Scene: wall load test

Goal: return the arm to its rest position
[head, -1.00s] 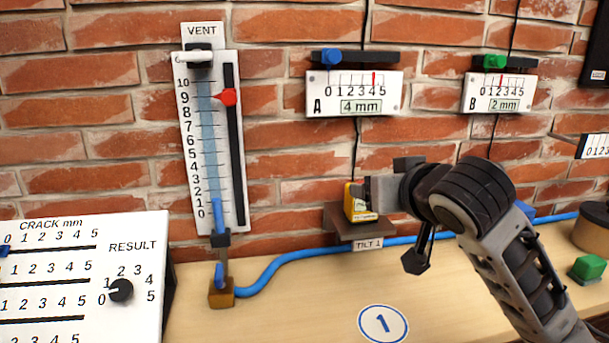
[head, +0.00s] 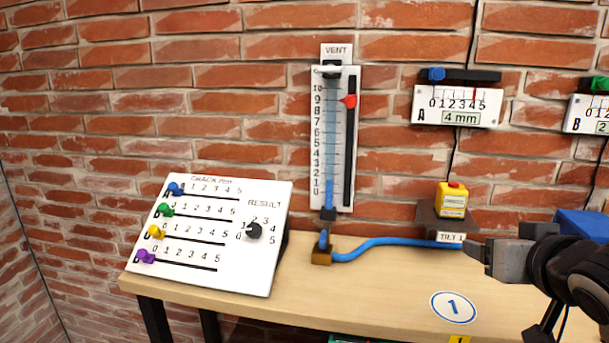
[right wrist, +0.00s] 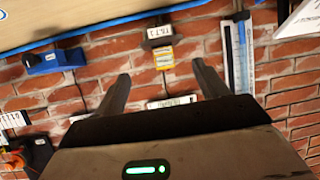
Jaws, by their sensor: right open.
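My right gripper (head: 484,258) shows at the right edge of the head view, in front of the TILT 1 shelf and above the table. In the right wrist view its two fingers (right wrist: 160,85) are spread apart with nothing between them. The yellow tilt device (head: 452,200) with a red top stands on the small brown TILT 1 shelf (head: 430,213), apart from the gripper. It also shows in the right wrist view (right wrist: 163,57), beyond the fingers. My left gripper is in neither view.
The wooden table (head: 390,280) carries a slanted CRACK mm panel (head: 225,243) with coloured sliders at left. A VENT water gauge (head: 317,130) with a red pointer hangs on the brick wall. Gauge A (head: 458,106) reads 4 mm. A blue hose (head: 385,243) runs along the table's back.

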